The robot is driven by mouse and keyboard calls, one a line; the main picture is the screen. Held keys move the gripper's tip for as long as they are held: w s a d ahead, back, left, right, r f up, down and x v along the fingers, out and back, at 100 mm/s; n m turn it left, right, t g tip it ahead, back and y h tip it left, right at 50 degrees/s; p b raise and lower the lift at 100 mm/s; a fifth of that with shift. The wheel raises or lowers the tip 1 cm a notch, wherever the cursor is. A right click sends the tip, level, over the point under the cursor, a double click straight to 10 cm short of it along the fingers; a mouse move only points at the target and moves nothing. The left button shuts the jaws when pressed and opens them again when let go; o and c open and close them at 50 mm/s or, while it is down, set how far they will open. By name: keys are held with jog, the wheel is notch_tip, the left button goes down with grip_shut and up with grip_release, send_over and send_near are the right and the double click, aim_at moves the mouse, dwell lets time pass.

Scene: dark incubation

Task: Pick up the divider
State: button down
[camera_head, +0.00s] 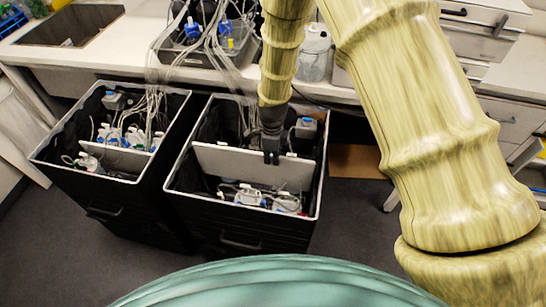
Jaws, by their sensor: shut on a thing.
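A flat white divider panel (235,163) stands upright across the right black bin (312,190), its top edge raised to about the bin's rim. My gripper (271,158) reaches down from above and is shut on the divider's top edge, right of its middle. A second white divider (118,156) sits lower in the left black bin (50,143). The divider's lower edge is hidden in the right bin.
Bottles with blue caps and tubing (250,196) lie in front of the held divider. Bundled tubes hang from the bench (130,60) into the bins. A tray of bottles (240,45) and a large clear jug (315,52) stand on the bench behind.

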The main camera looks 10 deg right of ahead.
jog(key=shift+r+p, duration=1.9)
jog(key=shift+r, duration=1.3)
